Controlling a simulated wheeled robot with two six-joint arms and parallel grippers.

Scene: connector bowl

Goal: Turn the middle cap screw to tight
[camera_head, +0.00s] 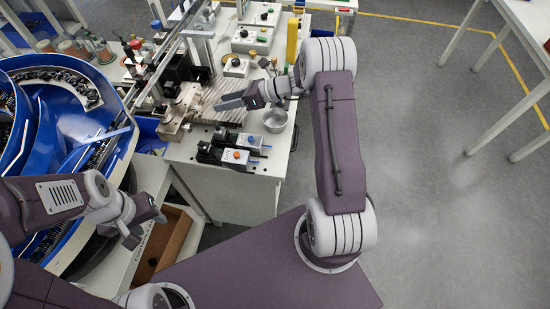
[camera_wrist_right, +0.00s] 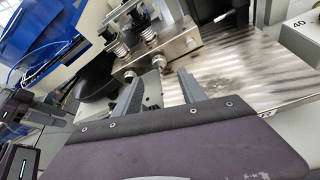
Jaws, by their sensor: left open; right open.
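A metal block (camera_wrist_right: 148,62) on the machine plate carries two round screw heads on its front face, one at left (camera_wrist_right: 130,75) and one at right (camera_wrist_right: 159,61). Two knurled, spring-like screws (camera_wrist_right: 116,48) stand above them. I cannot tell which is the middle cap screw. My right gripper (camera_wrist_right: 158,84) is open, its two fingers pointing at the block just short of the screw heads, with nothing between them. In the head view my right gripper (camera_head: 236,99) is above the ribbed plate, right of the metal fixture (camera_head: 176,117). My left gripper (camera_head: 146,222) is open and empty by the blue bowl.
The blue bowl feeder (camera_head: 62,75) fills the left side. A small metal bowl (camera_head: 275,120) stands right of the fixture. Control boxes (camera_head: 252,40) line the back.

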